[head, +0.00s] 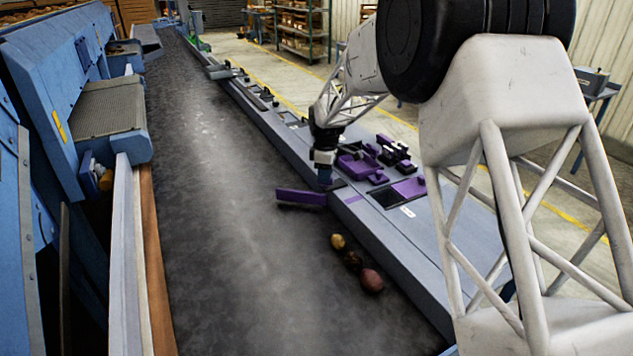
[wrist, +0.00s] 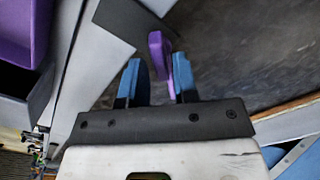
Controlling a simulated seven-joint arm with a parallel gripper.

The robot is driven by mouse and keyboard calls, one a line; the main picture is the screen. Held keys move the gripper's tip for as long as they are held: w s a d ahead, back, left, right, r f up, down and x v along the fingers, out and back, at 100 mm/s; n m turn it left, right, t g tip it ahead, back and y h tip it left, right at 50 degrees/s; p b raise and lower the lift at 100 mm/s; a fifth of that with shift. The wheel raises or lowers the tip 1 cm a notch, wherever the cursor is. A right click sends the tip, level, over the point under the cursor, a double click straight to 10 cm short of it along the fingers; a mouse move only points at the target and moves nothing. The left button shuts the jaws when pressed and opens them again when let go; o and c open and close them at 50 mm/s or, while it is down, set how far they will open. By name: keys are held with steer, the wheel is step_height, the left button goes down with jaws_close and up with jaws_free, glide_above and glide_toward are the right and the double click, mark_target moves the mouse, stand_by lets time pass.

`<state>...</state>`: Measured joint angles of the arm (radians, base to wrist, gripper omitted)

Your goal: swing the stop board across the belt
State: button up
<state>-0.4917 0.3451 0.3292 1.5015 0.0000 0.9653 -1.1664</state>
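The stop board (head: 301,197) is a purple bar. It juts from the right-hand rail a short way over the dark belt (head: 225,160), covering only part of its width. My gripper (head: 325,181) is at the board's rail end, pointing down. In the wrist view the blue fingers of my gripper (wrist: 157,70) stand apart on either side of a purple upright part of the stop board (wrist: 158,52). A gap shows on the left; the purple part is close to the right finger, and contact cannot be told.
Several potatoes (head: 371,281) lie on the belt near the right rail, nearer than the board. Purple fittings (head: 358,166) and a dark recess (head: 398,193) sit on the grey rail top. A blue machine (head: 75,90) lines the left; the belt beyond the board is clear.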

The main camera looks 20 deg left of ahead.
steer(key=shift+r, duration=2.25)
steer(key=shift+r, duration=1)
steer(key=shift+f, duration=0.15)
steer(key=shift+f, duration=3.35)
steer(key=shift+c, duration=0.4)
jaws_close()
